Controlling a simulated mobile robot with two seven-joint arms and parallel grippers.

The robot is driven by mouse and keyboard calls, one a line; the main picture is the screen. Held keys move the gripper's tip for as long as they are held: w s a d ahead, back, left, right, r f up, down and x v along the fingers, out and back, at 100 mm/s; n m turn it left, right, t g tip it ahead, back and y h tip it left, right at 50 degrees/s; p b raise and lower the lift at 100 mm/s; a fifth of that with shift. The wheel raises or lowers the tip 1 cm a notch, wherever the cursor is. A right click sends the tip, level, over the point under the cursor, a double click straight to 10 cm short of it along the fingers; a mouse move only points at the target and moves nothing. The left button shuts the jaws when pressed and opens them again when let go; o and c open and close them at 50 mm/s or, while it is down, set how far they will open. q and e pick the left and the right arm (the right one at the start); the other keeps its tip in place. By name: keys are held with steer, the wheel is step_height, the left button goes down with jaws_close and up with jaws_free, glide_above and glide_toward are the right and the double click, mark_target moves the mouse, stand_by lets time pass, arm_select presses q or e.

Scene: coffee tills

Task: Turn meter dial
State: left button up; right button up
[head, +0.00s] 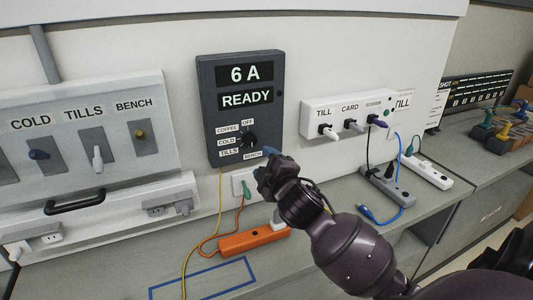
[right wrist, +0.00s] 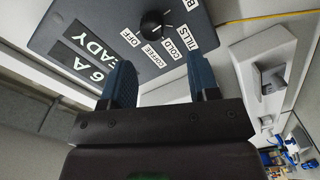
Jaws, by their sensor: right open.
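The meter (head: 210,95) is a dark grey wall box whose displays read "6 A" and "READY". Its round black dial (head: 247,139) sits low on the panel among labels OFF, COFFEE, COLD, TILLS and BENCH. My right gripper (head: 267,162) is just below and right of the dial, partly over the BENCH label. In the right wrist view the dial (right wrist: 156,24) shows beyond the gap between my two blue fingers (right wrist: 160,68), which are apart with nothing between them. The dial's pointer direction is hard to tell. My left gripper is not in view.
A switch panel (head: 72,118) labelled COLD, TILLS and BENCH is at left. A white socket strip (head: 345,106) with plugs is right of the meter. An orange power strip (head: 250,241) and cables lie on the counter (head: 335,262) below. The wall around the meter is mostly clear.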

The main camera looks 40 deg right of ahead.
mark_target(252, 142)
steer(key=b+x, duration=0.1)
steer(key=x, duration=0.1)
steer(key=b+x, duration=0.1)
steer(key=x, duration=0.2)
steer(key=r+b+x, duration=0.1)
steer(key=x, duration=0.2)
steer(key=shift+b+x, duration=0.65)
steer(key=shift+x, duration=0.15)
steer(key=shift+s+r, duration=0.1)
steer(key=shift+s, duration=0.05)
steer(key=c, duration=0.6)
